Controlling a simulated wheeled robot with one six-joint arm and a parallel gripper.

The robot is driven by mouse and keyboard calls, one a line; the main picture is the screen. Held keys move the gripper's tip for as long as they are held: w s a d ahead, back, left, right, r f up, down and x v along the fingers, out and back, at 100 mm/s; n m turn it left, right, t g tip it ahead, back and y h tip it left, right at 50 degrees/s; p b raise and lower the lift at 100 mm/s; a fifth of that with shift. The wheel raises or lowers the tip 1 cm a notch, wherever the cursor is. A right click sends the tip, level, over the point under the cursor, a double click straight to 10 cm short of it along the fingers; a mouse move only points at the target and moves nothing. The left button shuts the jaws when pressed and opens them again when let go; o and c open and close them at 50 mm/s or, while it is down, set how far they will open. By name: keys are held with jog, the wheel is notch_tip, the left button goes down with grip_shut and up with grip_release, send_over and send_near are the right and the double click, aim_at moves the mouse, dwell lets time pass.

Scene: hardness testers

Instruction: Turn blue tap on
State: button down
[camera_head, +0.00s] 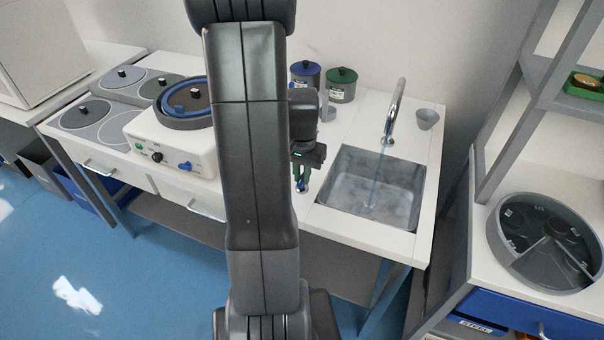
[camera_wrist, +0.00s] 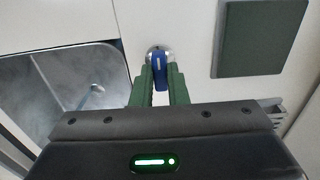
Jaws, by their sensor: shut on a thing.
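The blue tap (camera_wrist: 160,66) is a small blue lever on a round metal base on the white counter beside the sink. My gripper (camera_wrist: 160,85) has green fingers, one on each side of the lever, and is shut on it. In the head view my gripper (camera_head: 302,175) reaches down to the counter left of the sink, and a bit of the blue tap (camera_head: 300,188) shows at its fingertips. The metal faucet (camera_head: 392,112) arches over the sink (camera_head: 340,190). A thin stream of water (camera_head: 376,172) runs from it into the basin.
A grinding machine (camera_head: 150,150) with knobs stands left of my arm. Blue-lidded (camera_head: 305,75) and green-lidded (camera_head: 341,85) jars and a grey cup (camera_head: 427,119) stand at the back. A shelf (camera_head: 490,130) is on the right. A green square pad (camera_wrist: 262,38) lies near the tap.

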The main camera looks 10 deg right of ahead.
aim_at(302, 178)
jog(key=shift+r, duration=0.1)
dwell(0.3)
jog(key=c, duration=1.4)
grip_release()
jog(key=shift+c, duration=0.2)
notch_tip(302, 178, up, 14)
jog(key=shift+p, duration=0.35)
jog(key=shift+f, duration=0.2)
notch_tip(302, 178, down, 14)
jog(key=shift+r+b, duration=0.1)
jog(key=shift+b, duration=0.3)
jog(key=shift+r, duration=0.1)
